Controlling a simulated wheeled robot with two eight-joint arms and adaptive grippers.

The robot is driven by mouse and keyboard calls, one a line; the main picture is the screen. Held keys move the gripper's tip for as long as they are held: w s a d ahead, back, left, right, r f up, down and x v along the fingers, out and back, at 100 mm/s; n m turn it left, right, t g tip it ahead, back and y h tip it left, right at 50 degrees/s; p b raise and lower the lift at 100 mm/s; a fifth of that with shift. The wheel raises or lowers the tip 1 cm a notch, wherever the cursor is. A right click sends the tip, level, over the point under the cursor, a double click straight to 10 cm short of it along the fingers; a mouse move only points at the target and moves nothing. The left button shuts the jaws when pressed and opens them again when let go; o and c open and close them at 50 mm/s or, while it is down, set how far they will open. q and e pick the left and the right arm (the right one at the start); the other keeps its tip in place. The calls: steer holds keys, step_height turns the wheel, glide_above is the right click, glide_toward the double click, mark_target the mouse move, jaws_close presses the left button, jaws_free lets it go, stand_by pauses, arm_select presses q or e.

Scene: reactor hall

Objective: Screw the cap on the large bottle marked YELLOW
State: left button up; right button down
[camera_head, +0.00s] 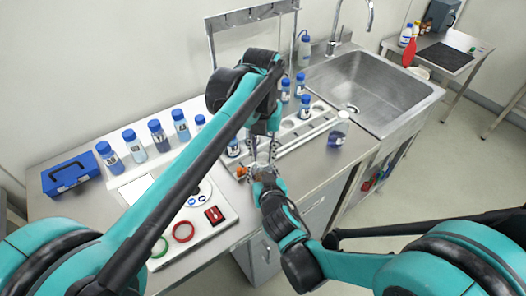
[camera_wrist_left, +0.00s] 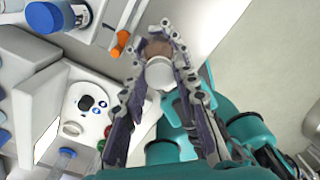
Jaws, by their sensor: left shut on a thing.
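My left gripper (camera_head: 262,150) reaches down over the front of the bench. In the left wrist view the fingers (camera_wrist_left: 160,60) are shut on a pale round piece (camera_wrist_left: 159,74). A brown round part (camera_wrist_left: 155,48) shows just beyond it, between the fingertips. I cannot tell whether the pale piece is the cap or a bottle top. My right gripper (camera_head: 263,176) is just below the left one, close to the same spot; its jaws are too hidden to judge. No label reading YELLOW is legible, so I cannot single out that bottle.
Several blue-capped bottles (camera_head: 158,135) stand along the back left. A rack (camera_head: 297,137) and a bottle (camera_head: 338,130) are to the right, before the sink (camera_head: 370,85). A blue case (camera_head: 70,173) lies far left; a white device (camera_head: 215,238) fills the front.

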arm_select(q)
steer(key=o, duration=0.7)
steer(key=shift+r, duration=2.25)
steer(key=shift+c, duration=0.3)
